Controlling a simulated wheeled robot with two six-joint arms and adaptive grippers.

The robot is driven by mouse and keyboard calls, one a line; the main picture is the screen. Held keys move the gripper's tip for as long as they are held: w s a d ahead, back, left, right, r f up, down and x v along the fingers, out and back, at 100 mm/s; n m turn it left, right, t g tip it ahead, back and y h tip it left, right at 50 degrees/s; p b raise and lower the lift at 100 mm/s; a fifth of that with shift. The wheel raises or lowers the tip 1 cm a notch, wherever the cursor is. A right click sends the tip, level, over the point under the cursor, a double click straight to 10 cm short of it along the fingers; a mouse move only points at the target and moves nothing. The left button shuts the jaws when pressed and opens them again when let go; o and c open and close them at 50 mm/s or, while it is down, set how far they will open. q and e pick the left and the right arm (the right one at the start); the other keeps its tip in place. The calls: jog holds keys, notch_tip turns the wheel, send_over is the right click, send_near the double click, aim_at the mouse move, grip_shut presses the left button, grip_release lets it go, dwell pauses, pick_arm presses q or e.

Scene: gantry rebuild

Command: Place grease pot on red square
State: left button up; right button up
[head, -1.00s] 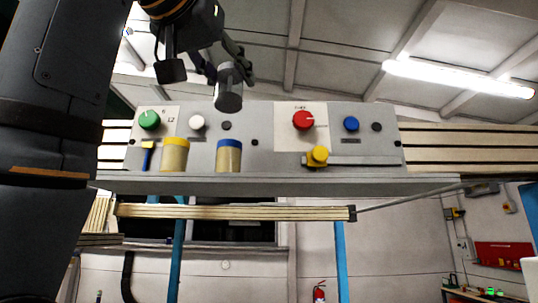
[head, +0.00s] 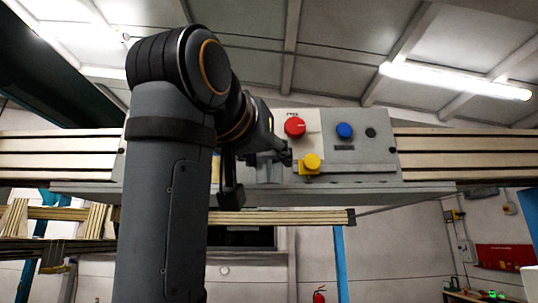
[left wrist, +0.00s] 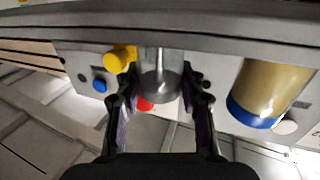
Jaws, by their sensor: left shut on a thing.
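A grey metal cylinder, taken as the grease pot (left wrist: 160,86), is between the fingers of my left gripper (left wrist: 160,105) in the left wrist view. The gripper is shut on it. In the head view my left gripper (head: 262,160) is low in front of the panel, left of the yellow knob, and mostly hidden by my own arm. The pot (head: 270,173) shows only in part there, close above the shelf; I cannot tell if it touches. No red square shows clearly. My right gripper is not in view.
The grey shelf (head: 350,188) runs below the panel. A yellow knob (head: 311,163), a red knob (head: 294,127) and a blue button (head: 344,130) are nearby. In the left wrist view a tan jar with a blue band (left wrist: 270,92) stands beside the gripper. The shelf's right end is clear.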

pick_arm(q)
jog(key=shift+s+a, duration=0.15)
jog(key=shift+a, duration=0.05)
jog(key=shift+s+f, duration=0.1)
jog(key=shift+f, duration=0.05)
jog(key=o, duration=1.2)
jog(key=shift+d, duration=0.1)
jog(key=shift+o, duration=0.2)
